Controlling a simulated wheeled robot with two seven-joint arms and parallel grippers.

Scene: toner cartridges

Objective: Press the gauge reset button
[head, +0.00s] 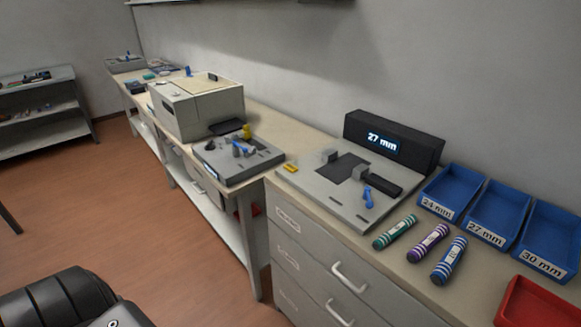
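The gauge is a flat grey plate (318,190) on the counter at the right, with a dark display box (425,154) behind it reading "27 mm". On the plate are a dark square recess (344,165), grey blocks, a dark elongated part (380,182) and a blue lever-like piece (368,197). A small yellow item (291,168) lies at the plate's left edge. I cannot make out which part is the reset button. Neither of my grippers shows; only a dark part of my own body is at the bottom left.
Green, purple and blue striped cartridges (395,232) lie in front of the gauge. Blue bins (450,190) labelled 24, 27 and 30 mm stand at the right, a red bin (540,305) nearer. A drawer cabinet (330,265) is below. A printer (195,105) and a grey fixture (238,160) stand left.

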